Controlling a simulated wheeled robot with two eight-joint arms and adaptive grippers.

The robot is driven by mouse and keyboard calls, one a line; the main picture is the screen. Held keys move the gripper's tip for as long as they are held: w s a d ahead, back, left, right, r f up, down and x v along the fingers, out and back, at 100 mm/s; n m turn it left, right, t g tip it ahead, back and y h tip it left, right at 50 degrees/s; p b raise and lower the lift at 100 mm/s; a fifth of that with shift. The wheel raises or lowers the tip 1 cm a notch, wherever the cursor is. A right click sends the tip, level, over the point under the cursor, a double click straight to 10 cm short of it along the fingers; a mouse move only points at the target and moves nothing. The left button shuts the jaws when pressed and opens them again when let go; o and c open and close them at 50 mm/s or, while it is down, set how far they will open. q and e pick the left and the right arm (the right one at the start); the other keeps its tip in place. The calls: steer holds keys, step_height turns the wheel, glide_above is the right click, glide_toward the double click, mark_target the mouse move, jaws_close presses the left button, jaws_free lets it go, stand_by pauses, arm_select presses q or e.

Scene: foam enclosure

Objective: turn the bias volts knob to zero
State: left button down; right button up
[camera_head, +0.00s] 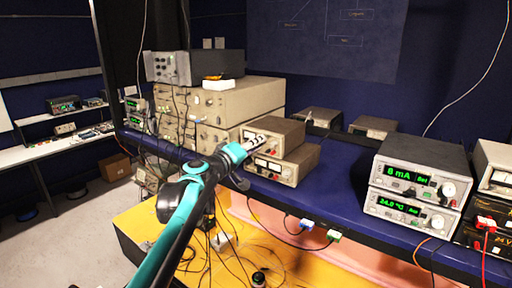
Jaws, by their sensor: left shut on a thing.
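My left gripper (259,141) reaches in from the lower left on a teal and black arm. The gripper is shut on what seems to be a knob there. The fingers cover the knob, so its pointer and any bias volts label cannot be read. A second beige meter box (292,163) with a pale dial sits just below. My right gripper is not in view.
A blue bench (345,205) carries the instruments. Large beige units (235,100) are stacked at the left. Two grey units with green displays (415,190) stand at the right. Loose cables (280,238) hang over the yellow surface below.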

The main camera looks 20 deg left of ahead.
arm_select(q)
steer(key=n+b, duration=0.1)
steer(key=n, duration=1)
steer(key=shift+r+n, duration=0.1)
steer(key=shift+n, duration=0.3)
steer(key=shift+b, duration=0.3)
steer(key=c, duration=1.6)
jaws_free()
steer(key=shift+w, duration=0.1)
steer(key=v, duration=1.2)
steer(key=shift+a, duration=0.15)
